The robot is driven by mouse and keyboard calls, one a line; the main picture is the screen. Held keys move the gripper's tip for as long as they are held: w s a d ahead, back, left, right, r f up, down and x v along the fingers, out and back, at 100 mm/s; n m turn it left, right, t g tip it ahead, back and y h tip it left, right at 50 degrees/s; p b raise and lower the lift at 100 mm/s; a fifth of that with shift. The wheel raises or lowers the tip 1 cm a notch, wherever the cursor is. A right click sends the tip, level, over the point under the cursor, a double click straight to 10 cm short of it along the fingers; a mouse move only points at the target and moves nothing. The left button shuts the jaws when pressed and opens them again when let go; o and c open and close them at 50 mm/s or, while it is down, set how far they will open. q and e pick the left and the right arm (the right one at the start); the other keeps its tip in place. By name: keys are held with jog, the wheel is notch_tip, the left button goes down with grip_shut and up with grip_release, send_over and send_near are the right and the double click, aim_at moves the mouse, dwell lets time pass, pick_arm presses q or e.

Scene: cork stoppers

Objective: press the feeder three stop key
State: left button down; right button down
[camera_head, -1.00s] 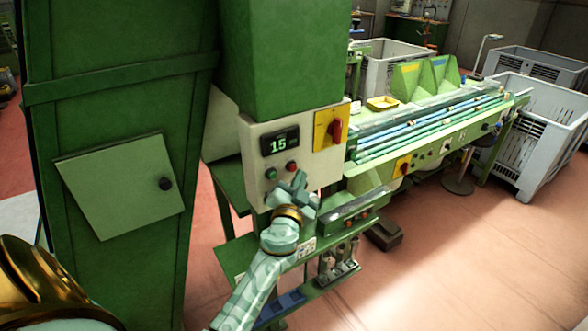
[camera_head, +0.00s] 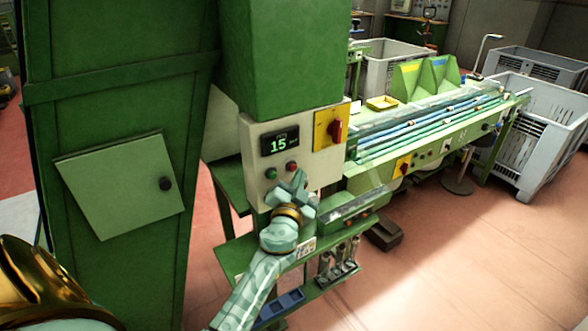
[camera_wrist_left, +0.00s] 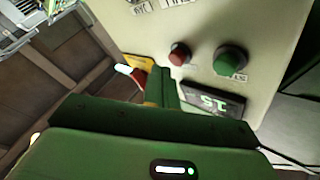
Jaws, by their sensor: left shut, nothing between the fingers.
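A pale control panel (camera_head: 254,170) hangs on the green machine. It has a display (camera_head: 280,143) reading 15, a green button (camera_head: 271,174) and a red button (camera_head: 292,166). The wrist view also shows the red button (camera_wrist_left: 179,54), the green button (camera_wrist_left: 230,61) and the display (camera_wrist_left: 214,101). Their labels are too small to read, so I cannot tell which is the feeder three stop key. My left gripper (camera_head: 299,182) is shut and empty, just below the red button in the head view. In the wrist view its fingers (camera_wrist_left: 162,87) appear apart from both buttons. My right gripper is out of view.
A yellow plate with a red rotary switch (camera_head: 335,129) is at the panel's right. A green cabinet (camera_head: 118,180) stands at the left. A long green conveyor bench (camera_head: 440,125) and grey crates (camera_head: 545,125) are at the right. The floor at lower right is clear.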

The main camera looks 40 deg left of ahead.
pick_arm(q)
jog(key=shift+w+a, duration=0.15)
jog(key=shift+a, duration=0.2)
jog(key=shift+w+a, duration=0.15)
jog(key=shift+a, duration=0.25)
dwell(0.6)
dwell(0.3)
jog(key=shift+s+d+b, duration=0.3)
jog(key=shift+s+d, duration=0.05)
jog(key=shift+d, duration=0.45)
jog(key=d, duration=0.1)
jog(key=s+d, duration=0.1)
jog(key=d, duration=0.1)
jog(key=s+d+b, duration=0.1)
jog(key=shift+d, duration=0.4)
jog(key=shift+f, duration=0.15)
dwell(0.4)
